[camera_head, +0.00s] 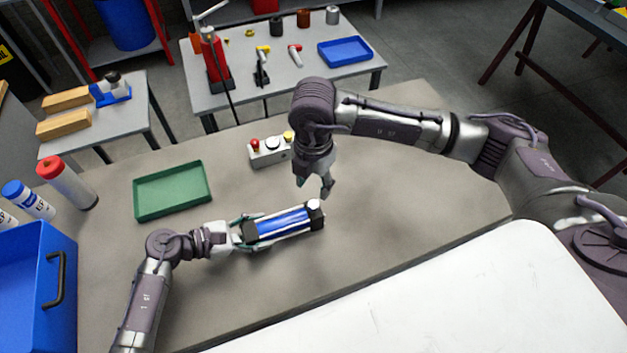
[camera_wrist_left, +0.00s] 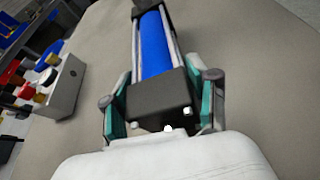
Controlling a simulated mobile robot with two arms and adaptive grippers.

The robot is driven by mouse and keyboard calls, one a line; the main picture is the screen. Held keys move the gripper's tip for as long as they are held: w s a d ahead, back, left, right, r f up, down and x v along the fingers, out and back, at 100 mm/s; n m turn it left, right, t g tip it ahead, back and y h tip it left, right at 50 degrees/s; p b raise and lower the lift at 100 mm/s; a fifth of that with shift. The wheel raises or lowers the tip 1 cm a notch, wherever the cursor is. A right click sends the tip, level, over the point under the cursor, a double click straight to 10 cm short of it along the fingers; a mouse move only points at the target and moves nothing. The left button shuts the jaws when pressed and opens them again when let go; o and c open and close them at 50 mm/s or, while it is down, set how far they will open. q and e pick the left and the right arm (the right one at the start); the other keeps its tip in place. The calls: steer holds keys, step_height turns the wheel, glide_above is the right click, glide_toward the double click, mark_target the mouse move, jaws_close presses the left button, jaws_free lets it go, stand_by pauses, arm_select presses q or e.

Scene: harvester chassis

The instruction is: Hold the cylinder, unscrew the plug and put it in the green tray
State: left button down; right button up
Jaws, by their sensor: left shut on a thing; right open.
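The cylinder (camera_head: 283,223) has a blue body between silver rods and black end blocks. It lies on the table in the head view. My left gripper (camera_head: 246,233) is shut on its left black end block. The left wrist view shows the fingers on both sides of that block (camera_wrist_left: 160,100). The white plug (camera_head: 313,204) sits at the cylinder's right black end. My right gripper (camera_head: 314,189) is open and empty, pointing down just above and behind that end, apart from the plug. The green tray (camera_head: 137,200) is on the table at the left and is empty.
A grey control box (camera_head: 270,156) with red and yellow buttons stands behind the cylinder. A blue crate (camera_head: 60,320) and several bottles (camera_head: 66,184) stand at the left. Bare table lies between the tray and the cylinder. A side table (camera_head: 290,88) with tools is behind.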

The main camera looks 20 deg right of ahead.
mark_target(314, 204)
arm_select(q)
steer(key=shift+f, duration=0.1)
arm_select(e)
steer(key=m, duration=0.7)
steer(key=shift+f, duration=4.05)
steer(key=shift+c, duration=0.2)
